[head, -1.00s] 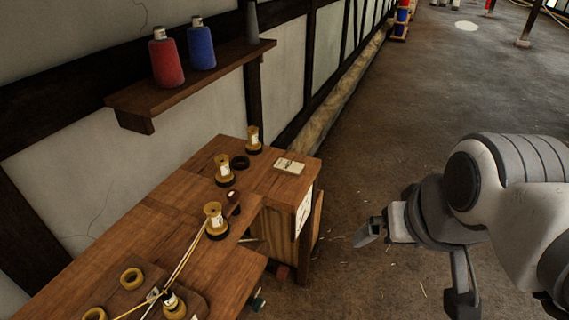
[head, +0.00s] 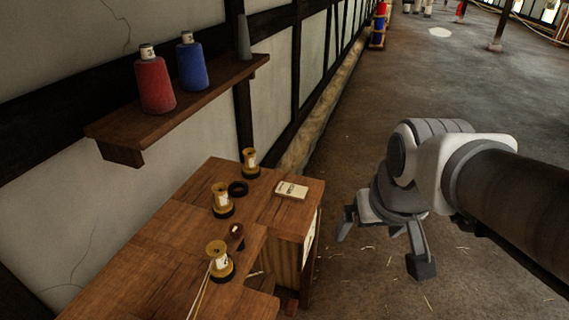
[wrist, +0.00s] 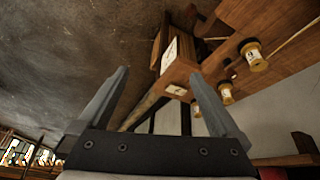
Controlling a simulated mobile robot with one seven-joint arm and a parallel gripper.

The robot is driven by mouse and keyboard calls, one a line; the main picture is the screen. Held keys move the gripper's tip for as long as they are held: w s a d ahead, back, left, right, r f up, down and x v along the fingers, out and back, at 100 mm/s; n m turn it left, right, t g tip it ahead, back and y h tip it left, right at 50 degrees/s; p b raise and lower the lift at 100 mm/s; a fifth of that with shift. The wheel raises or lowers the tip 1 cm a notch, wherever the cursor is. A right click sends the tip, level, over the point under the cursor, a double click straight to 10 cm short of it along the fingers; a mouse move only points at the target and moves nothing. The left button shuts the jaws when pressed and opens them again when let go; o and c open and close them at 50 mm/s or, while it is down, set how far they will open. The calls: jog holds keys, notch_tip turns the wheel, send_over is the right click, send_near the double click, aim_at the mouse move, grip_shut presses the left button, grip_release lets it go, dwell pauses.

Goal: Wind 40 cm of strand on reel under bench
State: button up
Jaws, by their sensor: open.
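The wooden bench (head: 150,265) stands along the wall at the lower left of the head view. Pale strands (head: 201,292) run from the nearest yellow spool (head: 219,262) toward the bottom edge. Two more yellow spools, a middle one (head: 221,200) and a far one (head: 249,163), stand on the bench. No reel under the bench can be made out. My gripper (head: 382,247) is open and empty, over the floor right of the bench. In the wrist view my gripper (wrist: 158,75) has its fingers apart, with the bench (wrist: 285,68) beyond them.
A wall shelf (head: 180,112) carries a red cone (head: 155,85) and a blue cone (head: 192,65). A dark ring (head: 238,188) and a pale card (head: 291,190) lie on the bench. The floor (head: 450,120) beyond my arm is largely clear, with a post farther off.

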jog(key=w+f+g+b, duration=0.1)
jog(key=w+f, duration=0.2)
jog(key=f, duration=0.2)
jog(key=n+t+y+b, duration=0.1)
jog(key=t+y+b, duration=0.1)
jog(key=y+b, duration=1.65)
send_near(284, 304)
jog(key=shift+h, duration=0.65)
jog(key=b+x, duration=0.4)
jog(key=x, duration=0.6)
jog(key=shift+w+f+b, duration=0.15)
jog(key=shift+w+b, duration=0.05)
jog(key=shift+b, duration=0.2)
jog(key=shift+c, duration=0.2)
jog(key=c, duration=1.3)
jog(key=shift+c, duration=0.2)
jog(key=shift+p, duration=0.35)
